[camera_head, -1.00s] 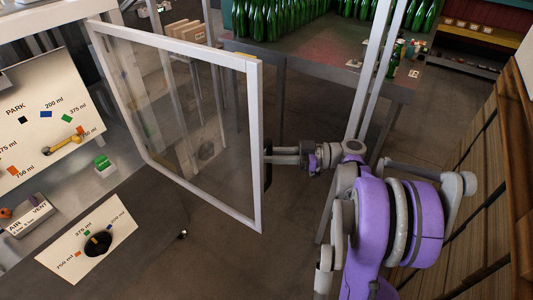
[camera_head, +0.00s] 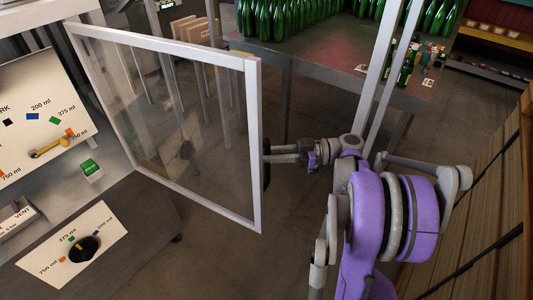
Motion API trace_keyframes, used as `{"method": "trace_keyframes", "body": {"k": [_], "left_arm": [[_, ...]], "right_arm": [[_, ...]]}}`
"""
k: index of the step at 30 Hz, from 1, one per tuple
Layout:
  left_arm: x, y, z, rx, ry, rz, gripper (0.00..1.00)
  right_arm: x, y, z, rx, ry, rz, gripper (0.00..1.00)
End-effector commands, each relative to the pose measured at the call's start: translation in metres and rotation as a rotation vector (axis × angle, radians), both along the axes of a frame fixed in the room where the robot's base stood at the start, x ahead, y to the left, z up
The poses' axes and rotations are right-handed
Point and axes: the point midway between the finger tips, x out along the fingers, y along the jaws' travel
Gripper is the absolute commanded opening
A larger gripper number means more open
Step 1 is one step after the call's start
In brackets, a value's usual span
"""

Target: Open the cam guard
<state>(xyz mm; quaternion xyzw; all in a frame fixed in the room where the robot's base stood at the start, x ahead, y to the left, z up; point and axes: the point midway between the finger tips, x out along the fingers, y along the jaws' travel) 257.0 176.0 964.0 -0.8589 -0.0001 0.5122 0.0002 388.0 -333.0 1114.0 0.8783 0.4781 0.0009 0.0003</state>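The cam guard (camera_head: 251,150) is a clear panel in a pale metal frame, and it stands swung out from the machine on the left. A dark handle (camera_head: 266,163) sits on its outer edge. My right gripper (camera_head: 272,153) is at this handle, with its fingers reaching to it from the right. The fingertips are partly hidden by the handle and frame, so I cannot tell how far they are closed. My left gripper does not show.
Left of the guard are a panel with a yellow lever (camera_head: 48,148), a green button box (camera_head: 91,169) and a dial plate (camera_head: 76,247). A table (camera_head: 310,62) with green bottles stands behind. Wooden slats (camera_head: 470,215) are at the right.

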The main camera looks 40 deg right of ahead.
Motion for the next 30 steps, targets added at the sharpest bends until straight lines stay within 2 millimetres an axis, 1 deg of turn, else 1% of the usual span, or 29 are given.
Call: {"method": "trace_keyframes", "body": {"k": [20, 21, 25, 26, 30], "left_arm": [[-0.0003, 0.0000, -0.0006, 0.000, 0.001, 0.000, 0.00], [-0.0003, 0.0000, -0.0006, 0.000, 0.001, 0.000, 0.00], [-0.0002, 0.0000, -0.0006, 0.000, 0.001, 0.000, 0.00], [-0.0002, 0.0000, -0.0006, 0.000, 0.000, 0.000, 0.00], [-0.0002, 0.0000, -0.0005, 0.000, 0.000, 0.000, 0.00]], "right_arm": [[-0.0018, 0.0006, -0.0015, -0.002, 0.004, 0.005, 0.00], [-0.0017, 0.0005, -0.0015, -0.002, 0.004, 0.005, 0.26], [-0.0016, 0.0004, -0.0012, -0.002, 0.002, 0.005, 0.49], [-0.0016, 0.0004, -0.0011, -0.002, 0.002, 0.005, 0.52], [-0.0015, 0.0005, -0.0008, -0.001, 0.002, 0.005, 0.52]]}}
